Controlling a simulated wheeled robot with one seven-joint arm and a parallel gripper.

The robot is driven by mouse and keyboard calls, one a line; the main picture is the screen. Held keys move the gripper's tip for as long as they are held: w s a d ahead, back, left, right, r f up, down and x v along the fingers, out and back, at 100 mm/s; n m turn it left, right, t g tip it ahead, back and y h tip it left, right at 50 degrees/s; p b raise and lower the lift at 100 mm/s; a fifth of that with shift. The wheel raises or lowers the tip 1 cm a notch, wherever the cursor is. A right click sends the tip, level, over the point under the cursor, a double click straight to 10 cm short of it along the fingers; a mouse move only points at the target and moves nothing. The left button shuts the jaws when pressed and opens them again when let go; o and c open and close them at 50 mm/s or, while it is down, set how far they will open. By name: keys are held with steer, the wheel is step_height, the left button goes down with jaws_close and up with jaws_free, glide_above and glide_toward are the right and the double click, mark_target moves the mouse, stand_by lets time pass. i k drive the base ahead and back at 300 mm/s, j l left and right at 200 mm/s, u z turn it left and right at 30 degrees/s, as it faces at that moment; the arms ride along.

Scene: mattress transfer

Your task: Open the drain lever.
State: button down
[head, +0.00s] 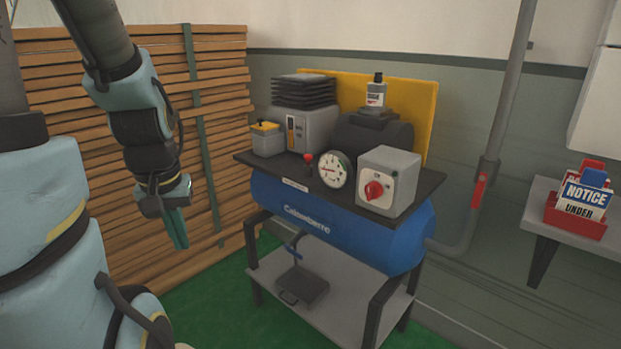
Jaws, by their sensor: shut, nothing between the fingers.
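A blue air tank (320,222) lies on its side in a stand. Under it, a small blue lever (292,252) sits on a thin drain pipe above a black tray (303,288); it looks like the drain lever, but its exact angle is too small to tell. My gripper (176,230) hangs fingers down at the left, shut and empty. It is well to the left of the tank and lever, in front of the stacked boards, touching nothing.
Stacked wooden boards (90,160) stand behind my arm. The tank's top carries a gauge (333,170), a grey switch box (390,175) and a red knob (308,158). A red handle (479,190) is on the wall pipe. Green floor (215,300) is clear left of the stand.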

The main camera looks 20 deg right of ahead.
mark_target(287, 247)
steer(key=l+u, duration=0.2)
steer(key=u, duration=0.15)
steer(key=l+u, duration=0.5)
steer(key=u, duration=0.25)
steer(key=i+l, duration=0.05)
